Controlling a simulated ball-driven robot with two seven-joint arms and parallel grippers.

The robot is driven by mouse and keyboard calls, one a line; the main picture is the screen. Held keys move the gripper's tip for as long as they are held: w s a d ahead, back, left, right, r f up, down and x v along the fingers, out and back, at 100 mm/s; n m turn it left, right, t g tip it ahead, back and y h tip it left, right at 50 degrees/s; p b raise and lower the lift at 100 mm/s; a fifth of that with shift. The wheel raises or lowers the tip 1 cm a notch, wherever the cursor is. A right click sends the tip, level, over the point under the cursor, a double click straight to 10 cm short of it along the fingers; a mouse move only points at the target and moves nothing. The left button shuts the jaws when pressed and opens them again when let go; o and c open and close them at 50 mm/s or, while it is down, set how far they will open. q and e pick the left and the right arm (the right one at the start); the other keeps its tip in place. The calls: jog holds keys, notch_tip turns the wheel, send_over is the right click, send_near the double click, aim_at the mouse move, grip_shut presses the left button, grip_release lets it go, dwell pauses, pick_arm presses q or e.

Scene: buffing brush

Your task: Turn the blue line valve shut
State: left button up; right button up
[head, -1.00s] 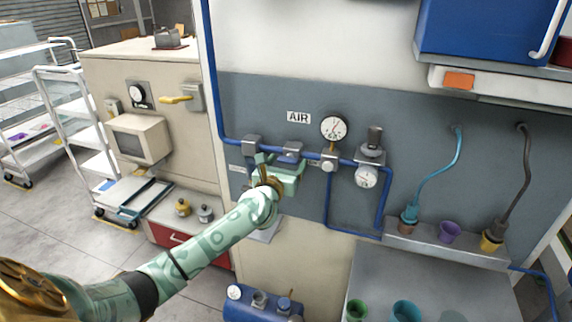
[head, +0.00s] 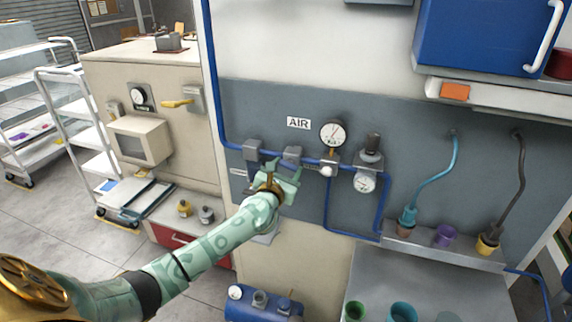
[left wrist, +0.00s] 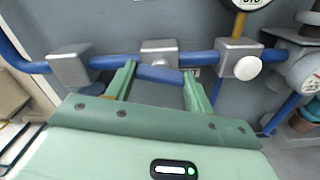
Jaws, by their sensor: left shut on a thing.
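The blue line (head: 225,128) runs down the wall and then right along the grey panel. A grey valve block (head: 291,153) sits on it; it also shows in the left wrist view (left wrist: 160,50). A short blue handle (left wrist: 159,74) lies in front of this block, roughly along the pipe. My left gripper (head: 284,172) is at the block; in the left wrist view its two green fingers (left wrist: 160,80) stand at either end of the handle, shut on it. In the head view my gripper hides most of the handle. My right gripper is not in view.
Another grey block (head: 252,149) sits left on the line. A round gauge (head: 333,133) and a regulator (head: 371,150) stand close on the right. A ledge with cups (head: 446,235) is further right. A blue tank (head: 262,303) stands below.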

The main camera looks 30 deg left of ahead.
pick_arm(q)
jog(key=m+p, duration=0.1)
jog(key=m, duration=0.1)
jog(key=m+p, duration=0.1)
jog(key=shift+r+m+p, duration=0.2)
jog(key=shift+m+p, duration=0.2)
jog(key=m+p, duration=0.2)
jog(key=m, duration=0.1)
jog(key=m+p, duration=0.2)
jog(key=m, duration=0.2)
jog(key=shift+f+m+p, duration=0.15)
jog(key=shift+m+p, duration=0.9)
jog(key=shift+m, duration=0.85)
jog(key=o, duration=1)
